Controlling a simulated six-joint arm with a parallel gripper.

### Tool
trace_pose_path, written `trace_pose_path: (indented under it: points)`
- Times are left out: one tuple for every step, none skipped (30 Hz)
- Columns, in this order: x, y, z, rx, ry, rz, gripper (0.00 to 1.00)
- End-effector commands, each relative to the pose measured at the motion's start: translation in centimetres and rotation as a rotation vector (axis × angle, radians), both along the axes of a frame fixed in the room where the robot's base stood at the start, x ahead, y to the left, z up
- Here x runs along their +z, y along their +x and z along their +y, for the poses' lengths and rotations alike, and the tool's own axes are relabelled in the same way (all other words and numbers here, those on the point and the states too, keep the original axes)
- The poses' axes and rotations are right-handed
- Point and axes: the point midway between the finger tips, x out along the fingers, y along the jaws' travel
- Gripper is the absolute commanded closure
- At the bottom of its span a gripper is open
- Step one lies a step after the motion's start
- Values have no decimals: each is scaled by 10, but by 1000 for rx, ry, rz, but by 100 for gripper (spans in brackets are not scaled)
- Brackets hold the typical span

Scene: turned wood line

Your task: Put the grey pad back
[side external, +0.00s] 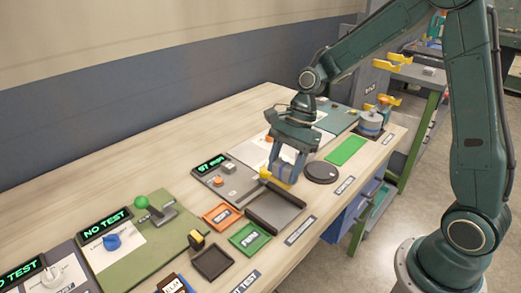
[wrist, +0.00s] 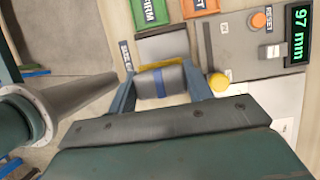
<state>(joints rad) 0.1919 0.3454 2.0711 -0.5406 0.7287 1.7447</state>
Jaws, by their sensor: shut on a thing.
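My gripper (side external: 283,176) is low over the bench, at the far end of the measuring station. In the wrist view my gripper (wrist: 163,76) has its two blue-grey fingers on either end of a grey piece with a blue band (wrist: 160,84), which looks like the grey pad. In the side view the fingers mostly hide this piece. A yellow part (side external: 267,174) is close beside the fingers, and a yellow edge (wrist: 160,67) shows just beyond the held piece. I cannot tell whether the piece touches the surface below.
A dark round disc (side external: 321,172) and a green mat (side external: 347,150) lie right of my gripper. A grey tray (side external: 275,211), an orange tray (side external: 222,215) and a green tray (side external: 249,238) lie nearer. The display (wrist: 298,35) reads 97 mm. The bench's back-left is clear.

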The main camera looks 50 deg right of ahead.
Motion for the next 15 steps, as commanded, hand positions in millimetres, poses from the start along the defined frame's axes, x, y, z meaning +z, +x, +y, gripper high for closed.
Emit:
trace_pose_path:
  points:
    - [6, 2, -5, -5, 4, -2, 71]
    - [9, 4, -7, -6, 7, -4, 71]
    - [15, 5, -11, -9, 11, -4, 71]
    - [20, 7, -15, -10, 15, -4, 71]
    - [25, 8, -19, -10, 18, -4, 71]
    - [32, 9, -25, -12, 22, -5, 71]
    - [38, 11, -30, -14, 24, -5, 71]
    - [44, 11, -35, -14, 26, -5, 71]
    - [52, 12, -42, -12, 26, -5, 71]
    - [58, 12, -47, -14, 26, -5, 71]
    - [64, 12, -53, -12, 25, -6, 71]
    - [72, 11, -60, -10, 22, -6, 71]
    - [77, 11, -65, -10, 19, -5, 71]
    - [82, 10, -70, -9, 16, -6, 71]
    - [88, 9, -76, -6, 12, -5, 71]
